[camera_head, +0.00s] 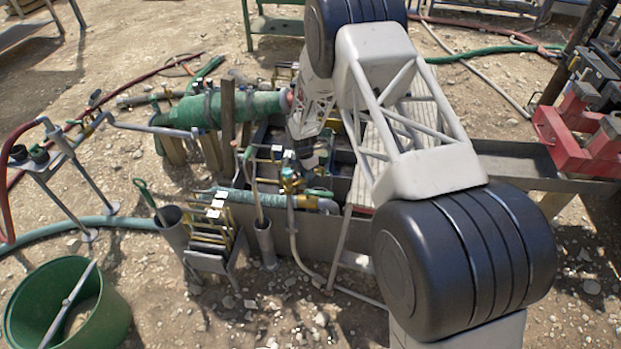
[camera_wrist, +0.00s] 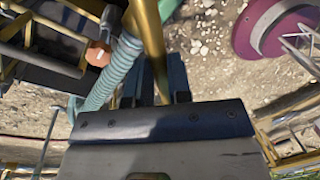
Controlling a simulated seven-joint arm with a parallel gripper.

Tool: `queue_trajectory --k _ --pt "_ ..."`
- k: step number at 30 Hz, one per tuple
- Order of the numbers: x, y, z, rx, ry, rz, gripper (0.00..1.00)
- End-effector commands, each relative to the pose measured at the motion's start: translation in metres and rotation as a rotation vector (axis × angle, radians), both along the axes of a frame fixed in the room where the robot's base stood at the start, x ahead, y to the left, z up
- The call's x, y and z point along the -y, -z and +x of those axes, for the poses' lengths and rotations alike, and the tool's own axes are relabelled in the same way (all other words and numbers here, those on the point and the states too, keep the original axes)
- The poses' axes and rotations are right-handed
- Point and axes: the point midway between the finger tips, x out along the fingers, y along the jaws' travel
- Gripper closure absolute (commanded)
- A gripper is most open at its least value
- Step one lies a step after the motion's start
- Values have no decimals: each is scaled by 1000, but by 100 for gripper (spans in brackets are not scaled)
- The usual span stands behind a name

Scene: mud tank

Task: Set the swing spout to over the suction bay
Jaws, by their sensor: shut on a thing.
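My gripper (camera_head: 305,162) reaches down over the mud tank (camera_head: 345,235) in the head view. In the wrist view my gripper (camera_wrist: 162,78) is shut on a brass-coloured tube (camera_wrist: 149,32), which I take for the swing spout. The tube runs up and slightly left from between the dark fingers. In the head view brass fittings (camera_head: 290,180) show just below the gripper, but the spout itself is mostly hidden. The tank's dark compartments lie behind and beside the gripper; my arm covers part of them. I cannot tell which is the suction bay or which one the spout is over.
A ribbed green hose (camera_wrist: 116,75) runs close beside the tube. A green wrapped cylinder (camera_head: 220,110) lies at the tank's far left. A rack of yellow-framed parts (camera_head: 210,235) and a green tub (camera_head: 65,310) stand front left. Red equipment (camera_head: 575,135) is at right.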

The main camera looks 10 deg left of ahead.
Motion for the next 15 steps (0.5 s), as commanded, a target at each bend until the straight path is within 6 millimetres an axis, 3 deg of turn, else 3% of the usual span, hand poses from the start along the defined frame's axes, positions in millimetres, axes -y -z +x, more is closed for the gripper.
queue_trajectory --k 15 --pt "-20 0 11 0 -249 0 100"
